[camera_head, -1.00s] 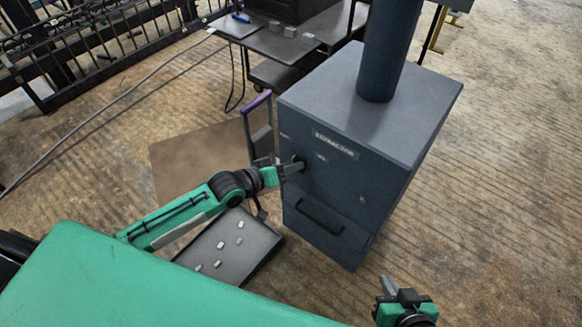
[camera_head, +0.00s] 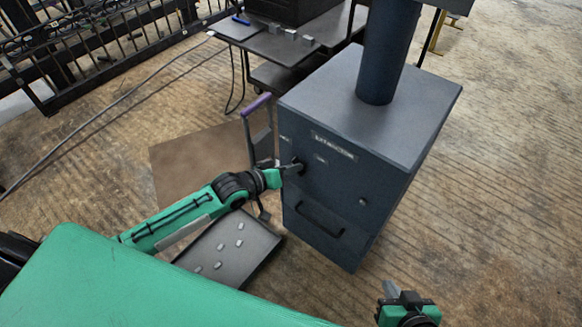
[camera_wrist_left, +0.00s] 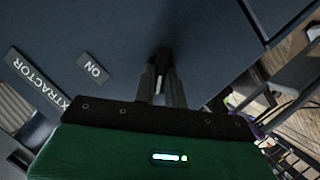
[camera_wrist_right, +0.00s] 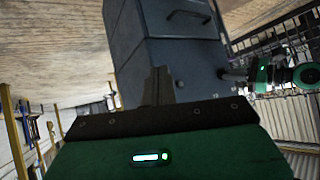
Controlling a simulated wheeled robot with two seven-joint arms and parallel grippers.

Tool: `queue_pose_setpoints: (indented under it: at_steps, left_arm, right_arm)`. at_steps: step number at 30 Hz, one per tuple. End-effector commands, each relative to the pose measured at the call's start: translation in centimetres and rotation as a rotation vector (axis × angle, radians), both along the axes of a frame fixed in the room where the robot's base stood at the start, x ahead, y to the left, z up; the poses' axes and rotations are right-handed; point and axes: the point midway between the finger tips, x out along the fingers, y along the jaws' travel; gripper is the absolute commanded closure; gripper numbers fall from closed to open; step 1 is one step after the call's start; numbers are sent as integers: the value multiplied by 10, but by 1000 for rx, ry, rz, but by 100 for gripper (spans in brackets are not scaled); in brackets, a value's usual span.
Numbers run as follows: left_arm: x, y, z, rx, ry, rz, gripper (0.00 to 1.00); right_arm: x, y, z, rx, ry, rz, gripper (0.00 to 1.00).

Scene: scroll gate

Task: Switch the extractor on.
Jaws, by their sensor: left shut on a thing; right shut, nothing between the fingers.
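The extractor (camera_head: 345,190) is a dark blue-grey cabinet with a thick round duct on top and an "EXTRACTOR" label on its front. A dark rotary switch (camera_head: 298,161) sits at the upper left of that front. My left gripper (camera_head: 292,168) is shut on it; in the left wrist view the fingers (camera_wrist_left: 160,85) mostly hide the switch. A plate reading "ON" (camera_wrist_left: 93,66) lies to the left of the fingers there. My right gripper (camera_head: 390,288) is shut and empty, apart from the cabinet's lower right; it also shows in the right wrist view (camera_wrist_right: 157,88).
A small round fitting (camera_head: 363,201) and a black handle (camera_head: 320,218) are on the cabinet front. A dark tray (camera_head: 262,243) with several small pale pieces lies below my left arm. A dark table (camera_head: 275,45) stands behind. The floor at right is clear.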

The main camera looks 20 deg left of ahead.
Motion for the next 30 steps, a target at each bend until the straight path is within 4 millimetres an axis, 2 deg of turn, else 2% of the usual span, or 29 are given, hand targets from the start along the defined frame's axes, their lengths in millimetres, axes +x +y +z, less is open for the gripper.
queue_pose_setpoints:
  at_steps: [8, 18, 30]
  left_arm:
    - [0, -1, 4, 66, -22, 2, 100]
    - [0, -2, 5, 172, -62, 3, 100]
    - [-1, -3, 6, 312, -112, 3, 100]
  right_arm:
    - [-15, -32, 8, -100, 186, -32, 100]
    - [-52, -78, 23, -225, 477, -95, 100]
    - [-41, -75, -38, -241, 553, -87, 100]
